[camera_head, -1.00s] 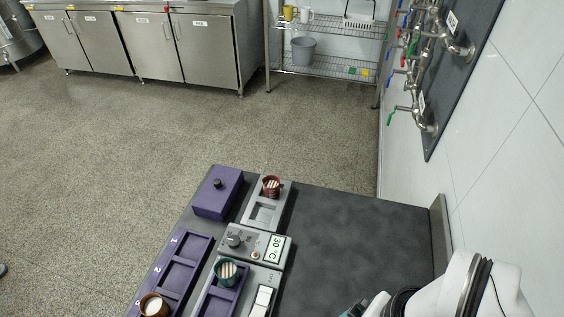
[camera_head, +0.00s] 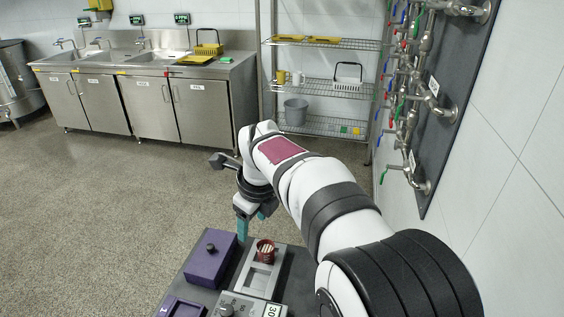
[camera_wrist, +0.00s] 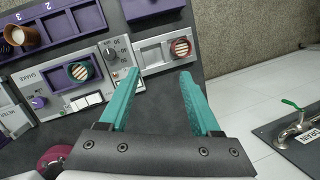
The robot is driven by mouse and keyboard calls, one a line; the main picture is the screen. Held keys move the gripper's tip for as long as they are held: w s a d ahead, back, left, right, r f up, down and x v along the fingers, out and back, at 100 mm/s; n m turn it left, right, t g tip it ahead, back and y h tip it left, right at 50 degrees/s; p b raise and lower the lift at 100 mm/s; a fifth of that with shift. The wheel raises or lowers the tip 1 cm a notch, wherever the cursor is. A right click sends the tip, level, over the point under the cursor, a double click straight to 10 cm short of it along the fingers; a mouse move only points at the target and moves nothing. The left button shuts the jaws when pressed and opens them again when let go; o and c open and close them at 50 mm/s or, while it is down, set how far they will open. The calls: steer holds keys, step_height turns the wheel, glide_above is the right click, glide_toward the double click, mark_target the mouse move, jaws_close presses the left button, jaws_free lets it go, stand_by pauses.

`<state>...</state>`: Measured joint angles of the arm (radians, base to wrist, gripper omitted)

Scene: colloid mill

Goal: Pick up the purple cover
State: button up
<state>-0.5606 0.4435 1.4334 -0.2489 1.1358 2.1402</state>
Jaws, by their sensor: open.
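The purple cover (camera_head: 208,262) is a box-shaped lid with a small black knob on top. It sits at the far left of the dark table in the head view. My gripper (camera_head: 254,228) has teal fingers and hangs just right of and behind the cover, apart from it. In the wrist view my gripper (camera_wrist: 158,76) shows its two fingers spread with nothing between them. A dark block with purple edges, likely the cover (camera_wrist: 152,8), is cut off at the top of that view.
A red cup with white rods (camera_head: 265,251) stands in a grey holder (camera_head: 262,276) right of the cover. The wrist view also shows a green cup (camera_wrist: 79,71), a brown cup (camera_wrist: 24,38) in a purple rack (camera_wrist: 63,25), and a wall valve (camera_wrist: 297,125).

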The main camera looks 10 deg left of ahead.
mark_target(210, 246)
steer(key=w+a+f+m+y, duration=0.15)
steer(key=a+f+m, duration=0.3)
steer(key=a, duration=0.75)
steer(key=shift+m+t+h, duration=0.25)
steer(key=shift+t, duration=0.05)
steer(key=x, duration=1.5)
steer(key=shift+w+d+f, duration=0.15)
steer(key=shift+d+f, duration=0.1)
steer(key=shift+d, duration=0.1)
jaws_close()
